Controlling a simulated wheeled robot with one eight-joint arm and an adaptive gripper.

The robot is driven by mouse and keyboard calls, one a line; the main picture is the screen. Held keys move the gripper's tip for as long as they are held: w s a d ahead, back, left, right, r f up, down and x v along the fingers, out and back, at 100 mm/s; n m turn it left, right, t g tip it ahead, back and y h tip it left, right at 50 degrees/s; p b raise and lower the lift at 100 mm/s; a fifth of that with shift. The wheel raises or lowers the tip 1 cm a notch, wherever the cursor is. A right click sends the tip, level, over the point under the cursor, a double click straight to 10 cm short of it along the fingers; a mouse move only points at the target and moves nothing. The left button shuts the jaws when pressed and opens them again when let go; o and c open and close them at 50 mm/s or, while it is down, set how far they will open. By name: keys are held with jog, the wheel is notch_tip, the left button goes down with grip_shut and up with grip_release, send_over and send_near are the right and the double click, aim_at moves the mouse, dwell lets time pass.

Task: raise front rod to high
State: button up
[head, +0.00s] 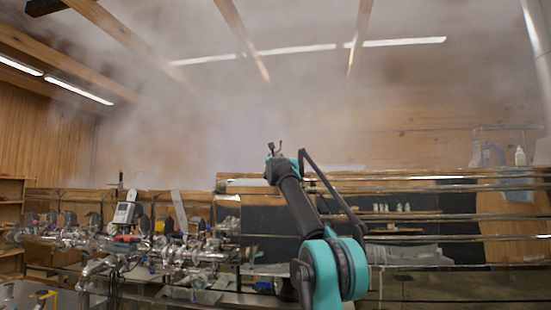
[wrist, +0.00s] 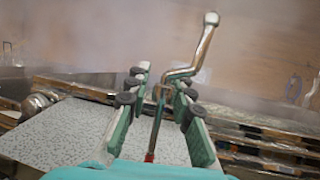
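A bent metal rod (wrist: 188,70) with a rounded knob at its top stands in the wrist view. Its thin lower part runs down between my fingers to a red spot near the bottom. I take it for the front rod, but cannot confirm which rod it is. My gripper (wrist: 162,82) has its two teal fingers with dark pads apart, one on each side of the rod, with visible gaps. In the head view my gripper (head: 275,152) is small and dark at the end of my raised arm, above the evaporator's edge. The rod cannot be made out clearly there.
A speckled pale surface (wrist: 60,140) lies below left of my gripper. Metal pipes and valves (head: 180,250) fill the left of the head view. Long horizontal rails (head: 450,217) run to the right. Steam blurs the space above.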

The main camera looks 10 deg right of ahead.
grip_shut()
jog(key=shift+r, duration=1.45)
grip_release()
jog(key=shift+s, duration=0.1)
jog(key=v, duration=1.2)
